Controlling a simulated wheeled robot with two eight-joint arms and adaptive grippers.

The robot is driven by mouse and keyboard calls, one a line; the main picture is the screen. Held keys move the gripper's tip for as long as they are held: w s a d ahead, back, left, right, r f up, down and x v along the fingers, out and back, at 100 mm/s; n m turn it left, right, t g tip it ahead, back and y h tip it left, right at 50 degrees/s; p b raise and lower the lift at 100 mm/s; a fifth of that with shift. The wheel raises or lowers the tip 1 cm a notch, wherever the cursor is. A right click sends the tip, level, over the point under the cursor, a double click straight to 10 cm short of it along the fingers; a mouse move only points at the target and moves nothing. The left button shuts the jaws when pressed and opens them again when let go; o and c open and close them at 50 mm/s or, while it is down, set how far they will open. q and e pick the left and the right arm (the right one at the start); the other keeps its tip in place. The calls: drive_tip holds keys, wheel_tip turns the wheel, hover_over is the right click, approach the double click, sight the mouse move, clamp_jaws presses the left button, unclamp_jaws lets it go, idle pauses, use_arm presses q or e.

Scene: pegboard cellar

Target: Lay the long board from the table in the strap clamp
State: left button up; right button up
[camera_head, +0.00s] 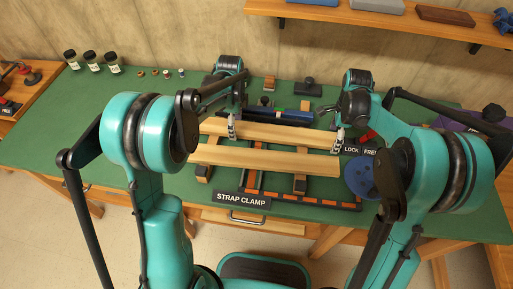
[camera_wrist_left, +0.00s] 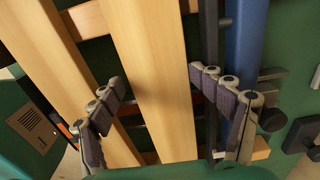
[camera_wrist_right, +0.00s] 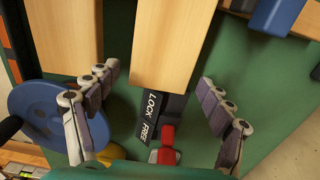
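Two long pale boards lie side by side. The far board (camera_head: 285,136) runs between my grippers; the near board (camera_head: 265,160) lies in front, above the strap clamp (camera_head: 312,203) with its orange-marked frame. My left gripper (camera_head: 231,128) is open, its fingers on either side of the far board, which also shows in the left wrist view (camera_wrist_left: 152,75). My right gripper (camera_head: 339,138) is open around that board's right end, seen in the right wrist view (camera_wrist_right: 172,45); a gap shows by the right-hand finger. I cannot tell whether the far board rests on the clamp.
A LOCK/FREE label (camera_wrist_right: 150,118) and red lever (camera_wrist_right: 167,140) sit just beyond the far board's right end. A blue disc (camera_head: 358,178) is near the boards' right ends. A dark blue bar (camera_head: 290,116) lies behind. Jars (camera_head: 91,61) stand at the back left.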

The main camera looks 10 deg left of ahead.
use_arm(q)
wheel_tip(320, 180, up, 8)
drive_tip(key=shift+f, duration=0.15)
use_arm(e)
drive_tip(key=shift+r, duration=0.2)
wheel_tip(320, 180, up, 12)
drive_tip(key=shift+f, duration=0.15)
idle(0.4)
idle(0.4)
